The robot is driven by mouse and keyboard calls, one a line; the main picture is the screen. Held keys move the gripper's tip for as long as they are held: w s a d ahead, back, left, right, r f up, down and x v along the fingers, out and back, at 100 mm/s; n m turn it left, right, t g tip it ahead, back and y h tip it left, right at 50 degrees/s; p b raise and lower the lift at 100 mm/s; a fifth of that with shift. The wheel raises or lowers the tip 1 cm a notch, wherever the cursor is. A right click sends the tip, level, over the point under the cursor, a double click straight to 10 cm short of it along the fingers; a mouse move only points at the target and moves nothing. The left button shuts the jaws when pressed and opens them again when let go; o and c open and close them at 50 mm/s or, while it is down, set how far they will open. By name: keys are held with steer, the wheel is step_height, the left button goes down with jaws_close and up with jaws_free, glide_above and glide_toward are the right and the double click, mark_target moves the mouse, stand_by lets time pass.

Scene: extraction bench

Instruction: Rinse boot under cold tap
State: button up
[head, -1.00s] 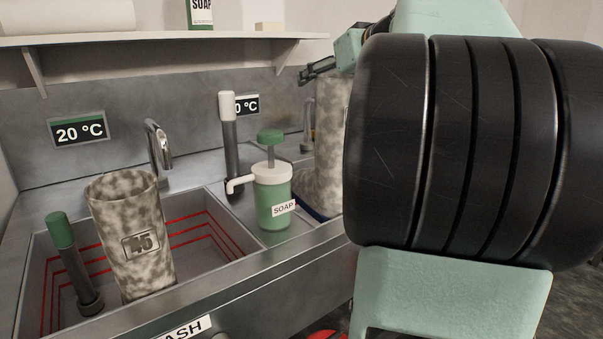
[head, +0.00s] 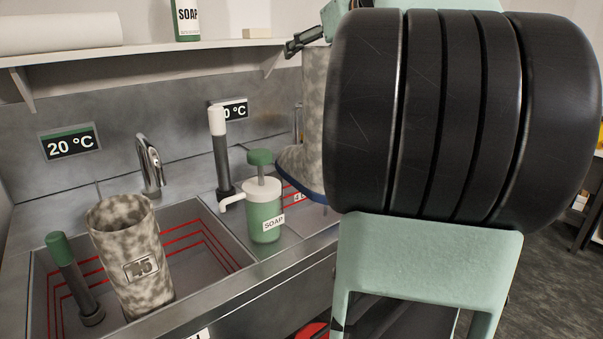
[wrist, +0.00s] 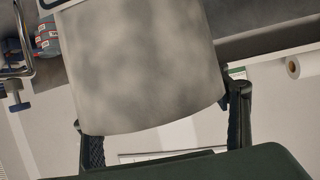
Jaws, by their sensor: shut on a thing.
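My gripper (head: 303,40) is shut on the top of a mottled beige-grey boot (head: 314,110) with a blue sole. The boot is upright over the right basin (head: 300,205), its foot pointing left; my arm hides its right side. In the wrist view its shaft (wrist: 145,70) sits between the fingers (wrist: 160,118). Another tap (head: 298,122) is mostly hidden behind the held boot. Its sign (head: 235,111) is partly covered, so its full number cannot be read.
A second boot marked 45 (head: 125,235) stands in the left basin (head: 215,262), beside a green-topped standpipe (head: 72,280). A white-topped standpipe (head: 220,155) and a green soap dispenser (head: 263,215) stand between the basins, close left of the held boot. A shelf (head: 150,50) runs above.

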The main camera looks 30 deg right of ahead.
step_height(320, 180, up, 11)
steer(key=p, duration=0.8)
steer(key=shift+s, duration=0.1)
stand_by(0.5)
